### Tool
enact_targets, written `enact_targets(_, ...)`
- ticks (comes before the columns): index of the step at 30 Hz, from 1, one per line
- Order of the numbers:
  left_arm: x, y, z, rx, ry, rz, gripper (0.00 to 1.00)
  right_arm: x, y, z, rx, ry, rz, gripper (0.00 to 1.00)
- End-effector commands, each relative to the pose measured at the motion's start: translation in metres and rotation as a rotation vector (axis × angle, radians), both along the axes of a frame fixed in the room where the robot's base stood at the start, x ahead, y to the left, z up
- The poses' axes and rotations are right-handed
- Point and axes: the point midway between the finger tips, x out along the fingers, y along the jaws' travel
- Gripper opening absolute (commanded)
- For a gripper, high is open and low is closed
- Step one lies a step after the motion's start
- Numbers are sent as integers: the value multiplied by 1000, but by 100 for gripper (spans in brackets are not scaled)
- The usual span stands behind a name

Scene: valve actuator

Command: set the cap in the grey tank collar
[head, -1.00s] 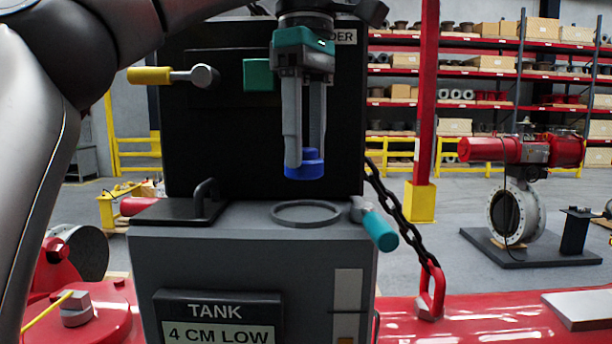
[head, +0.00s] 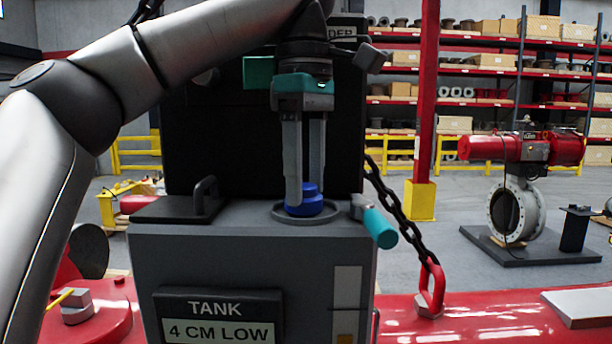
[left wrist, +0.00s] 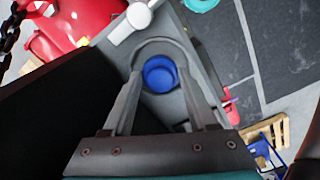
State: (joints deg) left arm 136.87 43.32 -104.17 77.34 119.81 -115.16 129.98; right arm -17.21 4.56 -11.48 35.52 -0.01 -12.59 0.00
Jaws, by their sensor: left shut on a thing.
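The blue cap (head: 305,203) is at the grey tank collar (head: 284,220), on top of the grey tank box (head: 250,260). The cap sits within the ring's outline and looks upright; whether it is fully seated I cannot tell. My left gripper (head: 304,190) points straight down with its fingers shut on the cap. In the left wrist view the cap (left wrist: 160,74) shows between the fingertips, with the collar (left wrist: 160,45) curving around its far side. My right gripper is not in view.
A teal-handled lever (head: 378,228) stands right of the collar. A black plate with a handle (head: 180,208) lies to its left. A dark panel (head: 220,140) rises behind. A chain (head: 400,217) hangs at the right.

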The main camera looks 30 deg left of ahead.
Motion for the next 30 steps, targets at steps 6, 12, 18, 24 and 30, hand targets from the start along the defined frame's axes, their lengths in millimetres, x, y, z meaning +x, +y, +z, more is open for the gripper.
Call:
enact_targets(6, 0, 0, -3, 1, 1, 0, 65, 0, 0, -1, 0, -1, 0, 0)
enact_targets(12, 0, 0, -3, 0, 1, 0, 88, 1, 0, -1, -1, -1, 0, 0)
enact_targets(18, 0, 0, -3, 0, 0, -1, 88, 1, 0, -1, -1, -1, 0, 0)
enact_targets(24, 0, -1, 5, 2, -1, -2, 88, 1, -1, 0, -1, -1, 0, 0)
enact_targets(30, 0, 0, 25, 2, -3, 2, 88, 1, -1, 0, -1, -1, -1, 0)
